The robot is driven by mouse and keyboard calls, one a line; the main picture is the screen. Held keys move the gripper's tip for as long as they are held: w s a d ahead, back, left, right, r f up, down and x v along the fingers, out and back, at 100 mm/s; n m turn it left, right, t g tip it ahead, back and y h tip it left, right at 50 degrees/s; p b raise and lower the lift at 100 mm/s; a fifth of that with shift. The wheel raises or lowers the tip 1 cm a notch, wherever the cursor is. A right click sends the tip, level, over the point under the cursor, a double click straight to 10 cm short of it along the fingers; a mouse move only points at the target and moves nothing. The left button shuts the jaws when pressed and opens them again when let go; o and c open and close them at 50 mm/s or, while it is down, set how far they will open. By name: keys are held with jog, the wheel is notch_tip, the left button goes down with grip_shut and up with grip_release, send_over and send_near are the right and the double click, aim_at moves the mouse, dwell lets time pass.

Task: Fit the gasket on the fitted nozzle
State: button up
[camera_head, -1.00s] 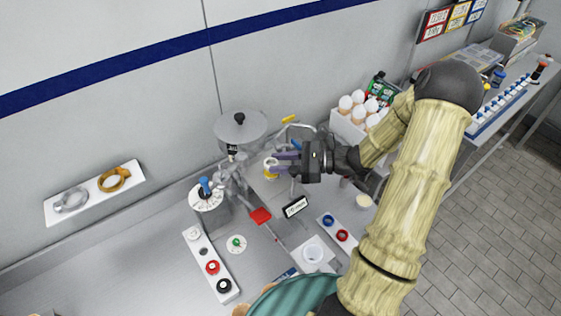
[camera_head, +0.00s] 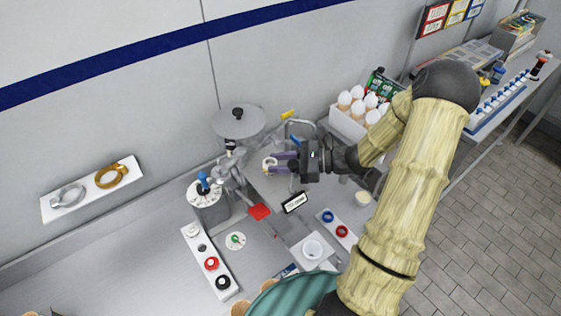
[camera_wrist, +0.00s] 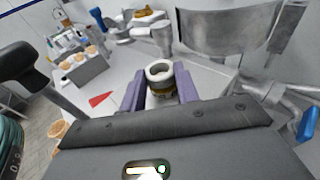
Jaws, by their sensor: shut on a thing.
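My gripper (camera_head: 277,162) has its purple fingers closed around a pale ring-shaped piece (camera_head: 269,164) beside the machine. In the wrist view the pale ring (camera_wrist: 159,70) sits upright between the two fingers, its hole facing up. It looks like the gasket, but I cannot tell for certain. A brass-coloured part (camera_wrist: 161,89) shows directly under it, between the fingertips. I cannot tell whether this is the nozzle, or whether the ring is seated on it or just above it. A blue ring (camera_head: 328,217) and a red ring (camera_head: 342,232) lie on a small white tray.
The machine's round grey hopper (camera_head: 238,122) stands behind and left of my gripper. A white strip (camera_head: 209,262) with coloured round parts lies at the front left. A crate of white cones (camera_head: 350,121) stands to the right.

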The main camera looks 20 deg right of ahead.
jog(key=shift+f, duration=0.15)
jog(key=o, duration=1)
jog(key=p+v, duration=0.6)
jog(key=v, duration=1.1)
jog(key=shift+s+d, duration=0.1)
jog(key=shift+d, duration=0.05)
